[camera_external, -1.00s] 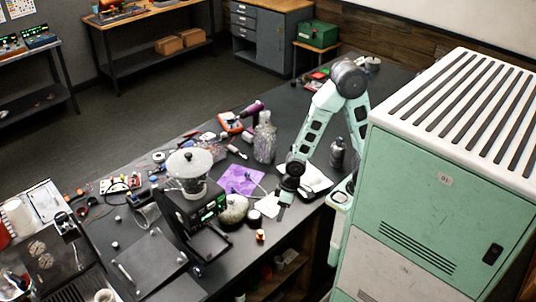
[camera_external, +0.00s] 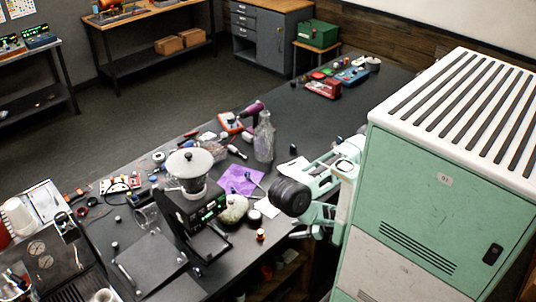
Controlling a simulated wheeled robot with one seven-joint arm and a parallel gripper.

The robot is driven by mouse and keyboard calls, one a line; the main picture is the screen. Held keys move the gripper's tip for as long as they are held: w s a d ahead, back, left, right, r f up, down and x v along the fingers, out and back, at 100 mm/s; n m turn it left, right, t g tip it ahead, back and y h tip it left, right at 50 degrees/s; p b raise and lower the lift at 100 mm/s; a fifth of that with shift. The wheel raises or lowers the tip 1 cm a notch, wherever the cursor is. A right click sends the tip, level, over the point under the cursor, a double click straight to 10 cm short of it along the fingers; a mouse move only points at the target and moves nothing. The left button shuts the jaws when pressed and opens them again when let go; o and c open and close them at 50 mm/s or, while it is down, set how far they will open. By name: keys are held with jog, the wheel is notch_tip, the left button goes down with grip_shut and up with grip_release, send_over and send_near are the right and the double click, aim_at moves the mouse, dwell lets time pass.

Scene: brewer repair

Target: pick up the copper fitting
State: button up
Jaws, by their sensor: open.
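A small copper-coloured piece (camera_external: 260,235), which looks like the copper fitting, stands on the dark workbench (camera_external: 285,110) close to its front edge. It is right of the black grinder. My arm is folded beside the green cabinet. My gripper (camera_external: 300,235) is low at the bench's front edge, a short way right of the copper piece and apart from it. The gripper is open and small in view; its fingers are partly hidden by my arm, and I see nothing between them.
The grinder (camera_external: 190,205) with its clear hopper stands left of the copper piece. A round stone-like pot (camera_external: 233,208), a purple cloth (camera_external: 240,179) and a glass bottle (camera_external: 264,138) are behind. The green cabinet (camera_external: 445,190) closes off the right.

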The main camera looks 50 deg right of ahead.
jog(key=s+d+r+n+y, duration=0.1)
jog(key=n, duration=0.1)
jog(key=b, duration=0.6)
send_near(262, 231)
notch_tip(262, 231, down, 3)
jog(key=w, duration=0.1)
jog(key=w+a+b, duration=0.2)
jog(key=shift+w+a+f+y+b, duration=0.3)
jog(key=shift+w+f+b, duration=0.05)
jog(key=shift+f, duration=0.05)
jog(key=shift+w+a, duration=0.2)
jog(key=shift+w, duration=0.05)
jog(key=x, duration=0.2)
jog(key=p+x, duration=0.1)
jog(key=x, duration=0.1)
jog(key=shift+w+a+r, duration=0.1)
jog(key=shift+r, duration=0.3)
jog(key=shift+w+a+f, duration=0.2)
jog(key=shift+w+f, duration=0.1)
jog(key=shift+f, duration=0.05)
grip_shut()
